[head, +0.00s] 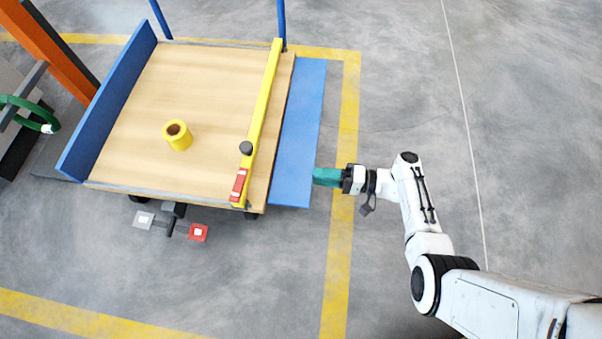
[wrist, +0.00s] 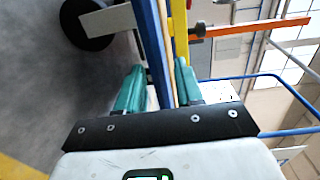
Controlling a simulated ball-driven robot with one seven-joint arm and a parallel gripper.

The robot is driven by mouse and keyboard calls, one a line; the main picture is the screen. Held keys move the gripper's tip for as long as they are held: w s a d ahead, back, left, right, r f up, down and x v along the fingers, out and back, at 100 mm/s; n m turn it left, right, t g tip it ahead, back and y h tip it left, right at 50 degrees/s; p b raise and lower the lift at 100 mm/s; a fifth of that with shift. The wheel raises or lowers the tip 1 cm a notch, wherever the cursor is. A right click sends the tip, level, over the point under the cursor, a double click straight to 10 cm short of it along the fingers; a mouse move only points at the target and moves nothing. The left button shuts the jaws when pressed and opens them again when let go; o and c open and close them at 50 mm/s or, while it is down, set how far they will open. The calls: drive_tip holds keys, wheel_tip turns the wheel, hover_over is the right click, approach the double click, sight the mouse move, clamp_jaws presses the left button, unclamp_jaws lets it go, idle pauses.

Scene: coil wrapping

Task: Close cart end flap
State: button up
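The cart's end flap (head: 300,140) is a blue panel on the right end of the wooden deck (head: 200,75). It is folded down outward, not standing up like the blue panel (head: 107,100) at the opposite end. My gripper (head: 318,177) has teal fingers and is at the flap's outer edge, near its front corner. In the wrist view my gripper (wrist: 158,85) has its fingers apart, with the blue flap edge (wrist: 150,45) between them. I cannot tell whether either finger touches it.
A yellow bar (head: 262,110) with a black knob and a red part lies across the deck beside the flap. A yellow spool (head: 177,136) stands on the deck. Red and grey pedals (head: 198,232) stick out at the cart's front. The floor right of the cart is clear.

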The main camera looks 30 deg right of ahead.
sight(302, 175)
drive_tip(key=b+x, duration=0.1)
drive_tip(key=x, duration=0.5)
drive_tip(key=shift+a, duration=0.1)
clamp_jaws()
idle(0.5)
